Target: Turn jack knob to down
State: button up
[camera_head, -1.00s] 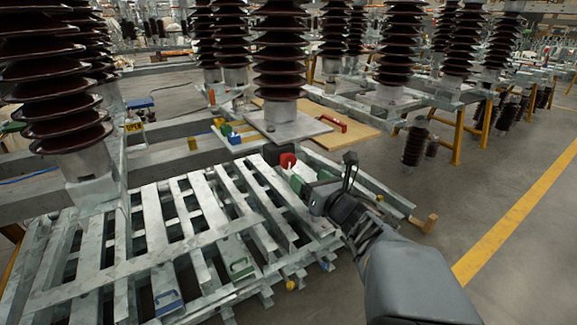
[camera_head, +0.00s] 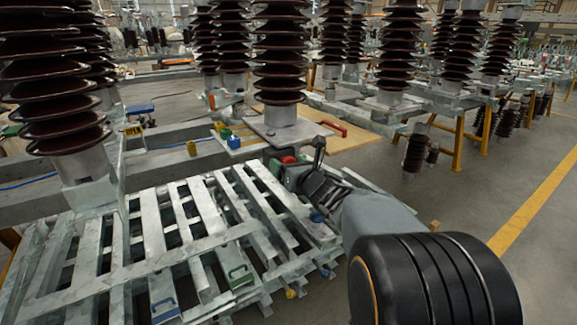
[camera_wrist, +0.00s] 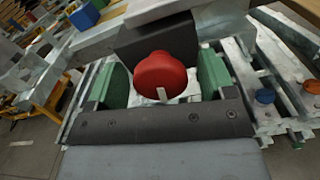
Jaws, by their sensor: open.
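The jack knob (camera_wrist: 162,76) is a round red knob with a small pale mark at its lower edge. It sits on the front of a dark box (camera_wrist: 155,42). In the head view the red knob (camera_head: 288,160) shows just beyond my gripper (camera_head: 291,172), below the central insulator. In the wrist view my gripper (camera_wrist: 164,78) is open, with one green finger on each side of the knob. Gaps show between the knob and both fingers, so I see no clear contact. The grey gripper body hides what is below the knob.
Tall brown ribbed insulators (camera_head: 280,60) stand close behind the knob. A slatted metal frame (camera_head: 150,240) lies to the left and front. A blue block (camera_head: 234,142) is near the box. A yellow-striped floor (camera_head: 535,205) is open at right.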

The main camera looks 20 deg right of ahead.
jog(key=c, duration=0.9)
